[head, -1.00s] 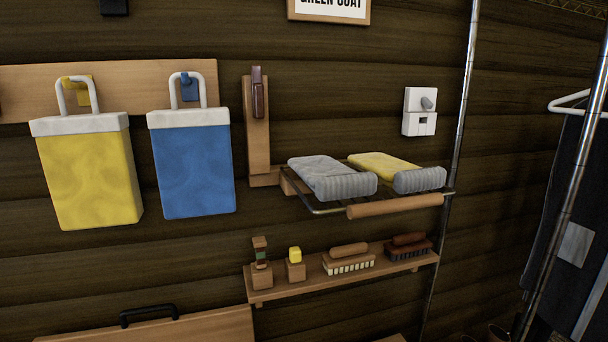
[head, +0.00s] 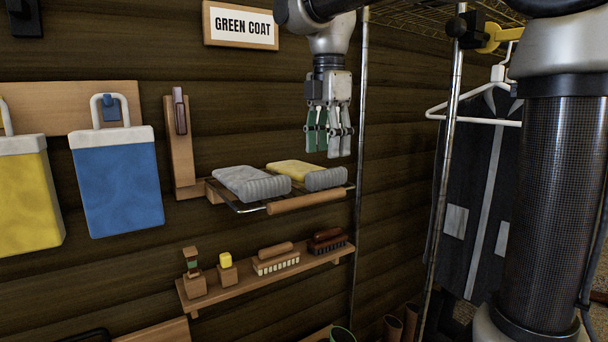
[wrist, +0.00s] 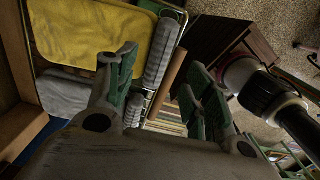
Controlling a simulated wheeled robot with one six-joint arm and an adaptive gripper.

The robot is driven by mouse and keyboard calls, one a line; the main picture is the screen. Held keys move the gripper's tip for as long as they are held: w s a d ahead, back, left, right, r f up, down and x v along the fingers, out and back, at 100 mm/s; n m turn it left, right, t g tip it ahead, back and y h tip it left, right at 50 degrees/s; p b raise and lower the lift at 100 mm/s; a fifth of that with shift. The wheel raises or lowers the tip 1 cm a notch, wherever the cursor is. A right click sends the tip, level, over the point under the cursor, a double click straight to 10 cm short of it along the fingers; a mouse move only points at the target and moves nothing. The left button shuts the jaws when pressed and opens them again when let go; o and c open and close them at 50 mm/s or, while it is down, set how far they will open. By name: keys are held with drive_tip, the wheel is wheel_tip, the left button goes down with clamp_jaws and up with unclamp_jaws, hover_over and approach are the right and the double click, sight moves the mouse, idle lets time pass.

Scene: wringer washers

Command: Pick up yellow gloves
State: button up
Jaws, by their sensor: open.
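The yellow gloves (head: 290,171), with a ribbed grey cuff (head: 327,179), lie flat on a wire rack on the wall. Grey gloves (head: 240,182) lie beside them to the left. My gripper (head: 328,146) is open and empty, pointing down just above the right end of the yellow gloves, apart from them in the head view. In the wrist view the yellow gloves (wrist: 90,32) fill the upper left. Their cuff (wrist: 160,52) shows between my fingers (wrist: 156,78). The grey gloves (wrist: 65,93) are partly hidden behind the left finger.
The rack has a wooden front bar (head: 305,201). A metal post (head: 361,110) stands close right of my gripper. Below is a shelf (head: 230,288) with brushes. A dark coat (head: 475,190) hangs at right. Blue (head: 118,185) and yellow (head: 28,200) bags hang left.

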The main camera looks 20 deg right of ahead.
sight(327, 169)
wheel_tip(327, 169, down, 5)
drive_tip(key=shift+w+r, duration=0.1)
drive_tip(key=shift+r, duration=0.05)
drive_tip(key=shift+c, duration=0.4)
clamp_jaws()
drive_tip(key=shift+r, duration=0.1)
